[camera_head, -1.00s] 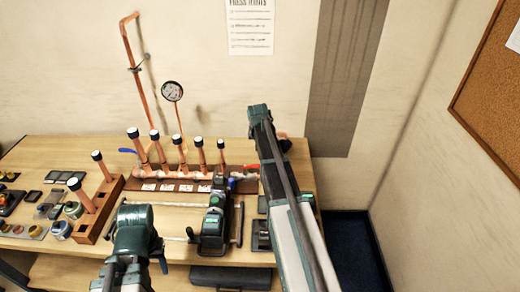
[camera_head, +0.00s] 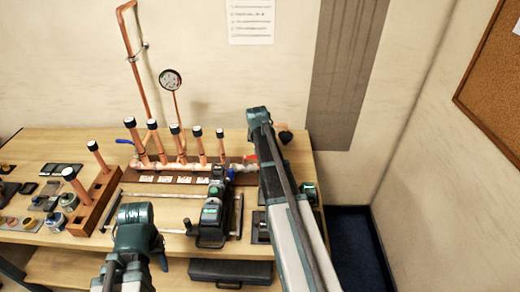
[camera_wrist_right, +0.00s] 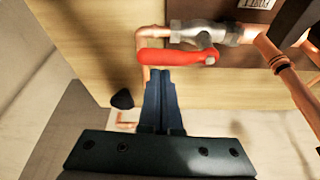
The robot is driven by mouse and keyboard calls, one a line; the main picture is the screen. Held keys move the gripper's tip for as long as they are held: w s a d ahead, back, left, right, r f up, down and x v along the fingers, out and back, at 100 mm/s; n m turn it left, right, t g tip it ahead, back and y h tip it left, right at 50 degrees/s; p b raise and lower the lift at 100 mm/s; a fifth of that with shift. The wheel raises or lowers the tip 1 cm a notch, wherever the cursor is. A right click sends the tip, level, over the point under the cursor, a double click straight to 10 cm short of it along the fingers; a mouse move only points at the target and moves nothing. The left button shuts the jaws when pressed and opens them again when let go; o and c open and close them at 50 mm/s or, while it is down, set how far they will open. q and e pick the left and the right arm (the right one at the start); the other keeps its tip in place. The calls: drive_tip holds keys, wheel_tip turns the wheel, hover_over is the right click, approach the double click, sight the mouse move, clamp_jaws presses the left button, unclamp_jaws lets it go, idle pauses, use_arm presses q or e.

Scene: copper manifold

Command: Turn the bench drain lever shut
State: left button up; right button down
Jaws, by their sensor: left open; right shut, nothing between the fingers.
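A red lever (camera_head: 250,158) sits on a valve at the right end of the copper manifold (camera_head: 190,167). In the right wrist view the red lever (camera_wrist_right: 175,57) lies roughly along the metal valve body (camera_wrist_right: 205,33), pointing left. My right gripper (camera_wrist_right: 160,75) is shut and empty, its fingertips just below the lever in that view. I cannot tell whether they touch it. A blue lever (camera_head: 129,148) is at the manifold's left end. My left gripper (camera_head: 162,262) is mostly hidden behind its wrist, open, near the bench front.
Upright copper stubs with dark caps (camera_head: 175,130) and a round gauge (camera_head: 171,80) rise from the manifold. A black-and-green tool (camera_head: 212,215) stands in front. A wooden block (camera_head: 97,200) is at the left. A black knob (camera_wrist_right: 122,99) is near my right fingers.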

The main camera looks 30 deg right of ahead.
drive_tip(key=shift+s+a+m, duration=0.25)
drive_tip(key=shift+s+m, duration=0.2)
drive_tip(key=shift+m, duration=0.45)
drive_tip(key=s+a+m+g+h, duration=0.1)
drive_tip(key=s+a+m+g, duration=0.1)
drive_tip(key=a+m, duration=0.5)
drive_tip(key=shift+s+m+g+h, duration=0.3)
drive_tip(key=shift+m+g, duration=0.6)
drive_tip(key=shift+m, duration=1)
drive_tip(key=shift+w+a, duration=0.1)
drive_tip(key=shift+a, duration=0.05)
wheel_tip(320, 180, up, 10)
drive_tip(key=p, duration=1)
drive_tip(key=shift+d, duration=0.25)
